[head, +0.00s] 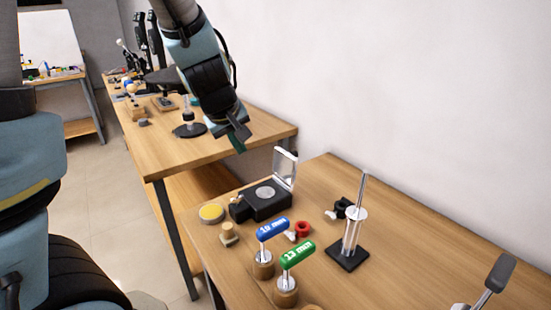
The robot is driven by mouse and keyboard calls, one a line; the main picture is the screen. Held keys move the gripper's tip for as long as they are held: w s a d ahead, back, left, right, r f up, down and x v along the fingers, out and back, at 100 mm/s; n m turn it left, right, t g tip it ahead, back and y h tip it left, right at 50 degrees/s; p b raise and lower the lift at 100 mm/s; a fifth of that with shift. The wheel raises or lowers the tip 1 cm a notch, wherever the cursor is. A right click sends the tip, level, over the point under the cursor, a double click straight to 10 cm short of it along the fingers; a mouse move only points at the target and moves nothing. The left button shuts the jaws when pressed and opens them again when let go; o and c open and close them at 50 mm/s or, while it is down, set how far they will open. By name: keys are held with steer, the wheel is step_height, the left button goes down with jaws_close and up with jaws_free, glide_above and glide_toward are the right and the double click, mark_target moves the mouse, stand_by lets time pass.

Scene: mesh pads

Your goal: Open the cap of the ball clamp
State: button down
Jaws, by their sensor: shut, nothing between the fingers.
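A black block (262,204) with a round silver disc on top sits on the near table, and it looks like the ball clamp. A clear cap (286,168) stands upright at its back right edge, tilted up off the block, so the block's top is uncovered. My gripper (238,143) hangs above and behind the block, to the left of the clear cap and apart from both. Its fingers are shut with nothing between them. I cannot make out the hinge.
A yellow-topped disc (211,213) and a small wooden knob (229,234) are left of the block. Blue (273,229) and green (297,254) handled tools stand in front. A rod stand (352,240) is at right. Another table (240,133) lies behind.

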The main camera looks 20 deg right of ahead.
steer(key=d, duration=0.4)
steer(key=b, duration=0.5)
glide_toward(281, 162)
step_height(281, 162, down, 4)
steer(key=w, duration=0.2)
steer(key=shift+d+f+t, duration=0.25)
steer(key=shift+d+t, duration=0.05)
steer(key=shift+d, duration=0.45)
